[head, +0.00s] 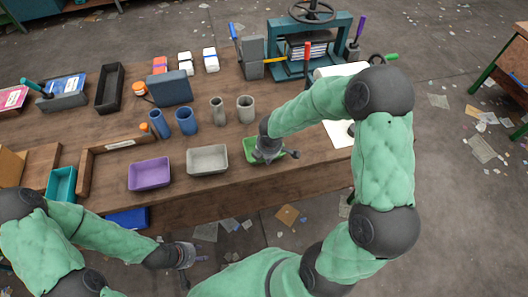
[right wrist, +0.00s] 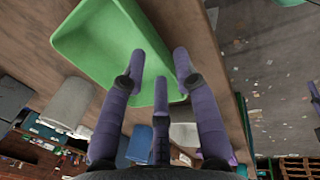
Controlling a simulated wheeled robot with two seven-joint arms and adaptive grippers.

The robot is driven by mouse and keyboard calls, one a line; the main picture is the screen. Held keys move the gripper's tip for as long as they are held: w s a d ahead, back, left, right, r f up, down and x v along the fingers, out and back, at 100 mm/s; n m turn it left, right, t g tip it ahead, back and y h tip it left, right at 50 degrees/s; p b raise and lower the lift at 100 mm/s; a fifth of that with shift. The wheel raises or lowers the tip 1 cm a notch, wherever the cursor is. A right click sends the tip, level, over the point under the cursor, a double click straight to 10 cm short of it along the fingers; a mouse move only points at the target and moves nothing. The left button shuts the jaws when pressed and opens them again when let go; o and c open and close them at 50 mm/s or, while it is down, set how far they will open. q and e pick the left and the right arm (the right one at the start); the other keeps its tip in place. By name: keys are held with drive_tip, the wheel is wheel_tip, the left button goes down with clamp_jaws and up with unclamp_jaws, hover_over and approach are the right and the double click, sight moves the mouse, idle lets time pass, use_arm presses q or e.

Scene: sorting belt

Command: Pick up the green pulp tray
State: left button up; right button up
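The green pulp tray (head: 251,143) is a shallow, open rectangular tray at the table's front edge, right of the grey tray. My right gripper (head: 268,152) is directly over it and hides part of it. In the right wrist view, the green tray (right wrist: 95,38) fills the upper left. The purple fingers of my right gripper (right wrist: 159,65) are spread apart, overlapping the tray's inside and its right rim. Whether they touch it, I cannot tell. My left gripper (head: 190,256) is low in front of the table, empty, its fingers apart.
A grey tray (head: 207,159) and a purple tray (head: 150,174) stand in a row to the left. Blue cups (head: 187,121) and grey cups (head: 245,109) stand behind. A teal press (head: 310,40) is at the back right. Paper scraps litter the floor.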

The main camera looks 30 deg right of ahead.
drive_tip(key=b+x, duration=0.1)
drive_tip(key=x, duration=0.3)
drive_tip(key=shift+s+a+f+b, duration=0.1)
drive_tip(key=shift+b, duration=0.2)
clamp_jaws()
